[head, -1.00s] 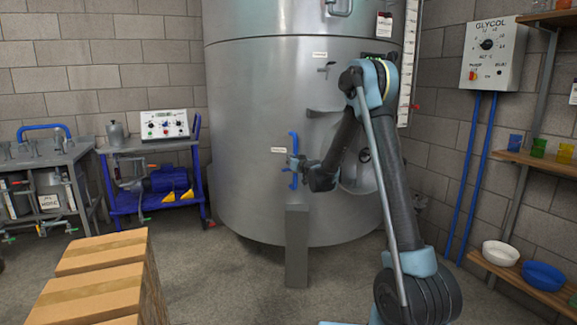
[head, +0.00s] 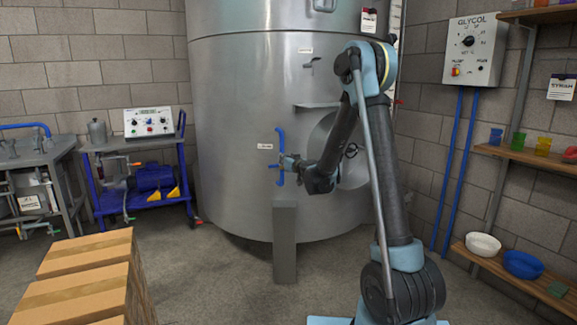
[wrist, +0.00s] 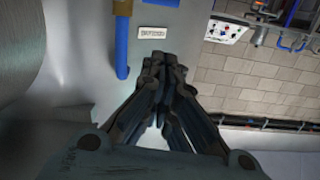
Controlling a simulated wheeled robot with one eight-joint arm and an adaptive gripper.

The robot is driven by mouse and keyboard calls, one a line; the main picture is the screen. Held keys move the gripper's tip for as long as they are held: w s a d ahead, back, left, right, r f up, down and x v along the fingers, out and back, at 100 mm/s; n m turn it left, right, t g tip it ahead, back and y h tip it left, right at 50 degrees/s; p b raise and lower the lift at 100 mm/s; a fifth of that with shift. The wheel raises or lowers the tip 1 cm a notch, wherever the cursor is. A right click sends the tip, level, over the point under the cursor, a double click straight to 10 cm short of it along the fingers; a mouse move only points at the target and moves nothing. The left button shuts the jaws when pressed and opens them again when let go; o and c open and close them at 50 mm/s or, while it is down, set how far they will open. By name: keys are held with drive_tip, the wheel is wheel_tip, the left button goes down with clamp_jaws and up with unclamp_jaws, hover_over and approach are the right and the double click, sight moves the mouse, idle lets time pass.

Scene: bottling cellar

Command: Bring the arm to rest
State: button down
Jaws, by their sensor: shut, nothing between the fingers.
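My arm rises from the lower right of the head view and folds over, its forearm angled down and to the left. My gripper (head: 283,165) is at its end, in front of the steel tank (head: 232,120). In the head view it overlaps the blue vertical handle (head: 280,142) on the tank. In the wrist view my gripper (wrist: 163,75) has its fingers together and empty. The blue handle (wrist: 122,45) shows left of the fingertips there, apart from them in the picture. I cannot tell the exact gap in depth.
A grey post (head: 285,240) stands below my gripper. Cardboard boxes (head: 75,285) are at the lower left. A blue cart (head: 140,190) stands left of the tank. Shelves with cups and bowls (head: 530,155) and the glycol box (head: 474,50) are on the right. The floor between is clear.

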drive_tip(key=s+d+r+n+g, duration=0.1)
drive_tip(key=s+d+r+g, duration=0.15)
drive_tip(key=s+d, duration=0.45)
drive_tip(key=s+d+r+g, duration=0.2)
drive_tip(key=s+d+g, duration=0.1)
drive_tip(key=s, duration=0.8)
drive_tip(key=s+d+f+m+g+h, duration=0.2)
drive_tip(key=s+d+f, duration=0.3)
drive_tip(key=s+d, duration=0.3)
drive_tip(key=s+d+f+m+g+h, duration=0.2)
drive_tip(key=s+d+f+h, duration=0.2)
drive_tip(key=s, duration=1.2)
drive_tip(key=s+d+f+m+g+h, duration=0.2)
drive_tip(key=s+d+f, duration=0.5)
drive_tip(key=s+d, duration=0.4)
drive_tip(key=shift+s+d+g+h, duration=0.3)
drive_tip(key=shift+s+g+h, duration=0.25)
drive_tip(key=shift+h, duration=0.05)
